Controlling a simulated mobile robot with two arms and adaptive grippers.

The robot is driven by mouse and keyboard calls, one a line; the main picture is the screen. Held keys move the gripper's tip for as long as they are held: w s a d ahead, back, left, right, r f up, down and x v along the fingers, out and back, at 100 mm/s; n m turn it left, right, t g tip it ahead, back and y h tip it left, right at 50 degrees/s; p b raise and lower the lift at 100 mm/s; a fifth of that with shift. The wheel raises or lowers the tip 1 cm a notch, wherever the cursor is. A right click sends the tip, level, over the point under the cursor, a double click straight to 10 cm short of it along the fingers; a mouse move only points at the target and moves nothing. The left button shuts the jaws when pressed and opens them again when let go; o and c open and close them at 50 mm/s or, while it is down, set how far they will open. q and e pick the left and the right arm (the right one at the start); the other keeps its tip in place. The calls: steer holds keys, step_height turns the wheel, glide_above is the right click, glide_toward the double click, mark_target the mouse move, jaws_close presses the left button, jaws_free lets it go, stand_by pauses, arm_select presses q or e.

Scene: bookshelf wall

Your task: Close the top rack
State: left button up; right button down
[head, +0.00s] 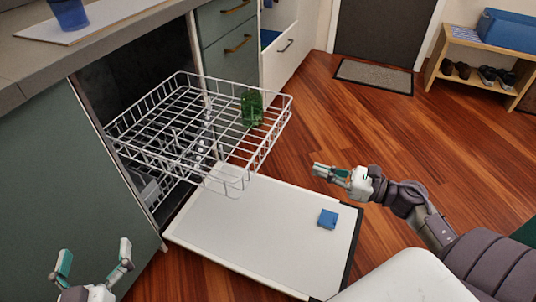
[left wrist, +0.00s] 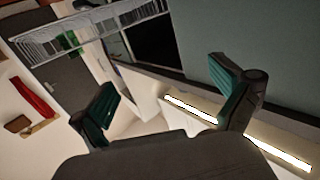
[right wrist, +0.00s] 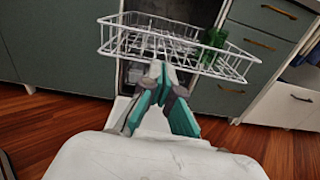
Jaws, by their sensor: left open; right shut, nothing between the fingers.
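The top rack (head: 180,143) is a white wire rack pulled well out of the dishwasher, over its lowered door (head: 270,230). A green glass (head: 251,108) stands in the rack's right part. My left gripper (head: 95,262) is open and empty at the lower left, in front of the cabinet and apart from the rack. The rack (left wrist: 75,32) also shows at the top of the left wrist view. My right gripper (head: 318,171) is shut and empty, to the right of the rack's outer end and apart from it. The right wrist view shows the rack (right wrist: 125,38) ahead of its closed fingers.
A small blue block (head: 328,218) lies on the open door. A countertop (head: 40,60) with a blue cup (head: 68,13) is at the upper left. An open white drawer (head: 285,48) stands beyond the rack.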

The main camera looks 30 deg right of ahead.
steer(key=n, duration=0.1)
glide_toward(260, 151)
steer(key=x, duration=0.6)
steer(key=shift+a+r+b, duration=0.1)
steer(key=shift+a+b, duration=0.1)
steer(key=shift+b, duration=0.2)
arm_select(q)
steer(key=shift+s+d+r+t+h, duration=0.2)
steer(key=shift+r+t, duration=0.55)
steer(key=shift+r, duration=0.6)
steer(key=shift+s+d+r+t+h, duration=0.1)
steer(key=shift+r+t+h, duration=0.2)
steer(key=shift+r+t, duration=0.75)
arm_select(e)
steer(key=shift+w+a, duration=0.35)
steer(key=shift+w, duration=0.15)
arm_select(q)
steer(key=shift+r+g, duration=0.25)
steer(key=shift+g, duration=0.05)
